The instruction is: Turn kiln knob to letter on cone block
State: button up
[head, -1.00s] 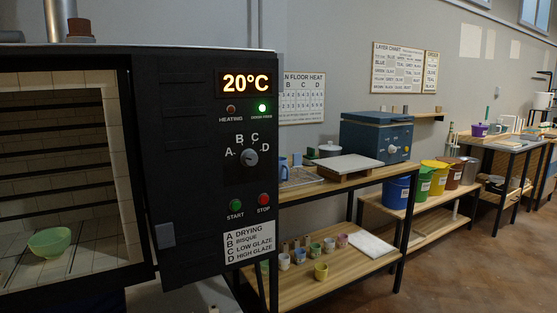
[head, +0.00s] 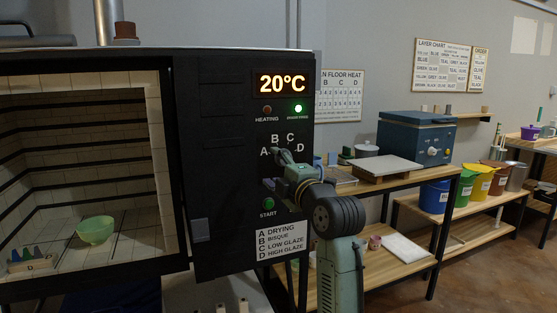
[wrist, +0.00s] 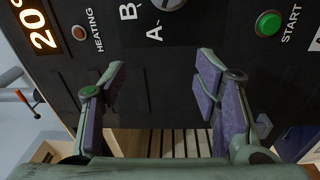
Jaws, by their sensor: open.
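The kiln's black control panel (head: 236,150) carries the letters A, B, C and D around a knob. In the head view my gripper and arm hide the knob. My gripper (head: 280,158) is in front of the dial. In the wrist view my gripper (wrist: 160,72) is open and empty, with its purple-padded fingers apart. The grey knob (wrist: 168,4) is cut off by the top edge there, beyond the fingertips, beside A and B. The cone block (head: 32,264), with several dark and coloured cones, sits on the kiln floor at the left. Its small letter looks like D.
A green bowl (head: 95,230) stands inside the open kiln near the cone block. The green START button (head: 267,204) is below the dial and close to my arm. The display (head: 282,83) reads 20°C. A workbench (head: 400,180) stands to the right.

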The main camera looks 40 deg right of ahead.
jog(key=s+d+h, duration=0.1)
jog(key=s+d, duration=0.3)
jog(key=d, duration=0.1)
jog(key=p+x, duration=0.3)
jog(key=x, duration=0.7)
jog(key=shift+w+d+f+g+p, duration=0.3)
jog(key=shift+d+f+g+p, duration=0.15)
jog(key=shift+f, duration=0.35)
jog(key=shift+c, duration=0.5)
jog(key=shift+a+r, duration=0.1)
jog(key=shift+r, duration=0.05)
jog(key=c, duration=1)
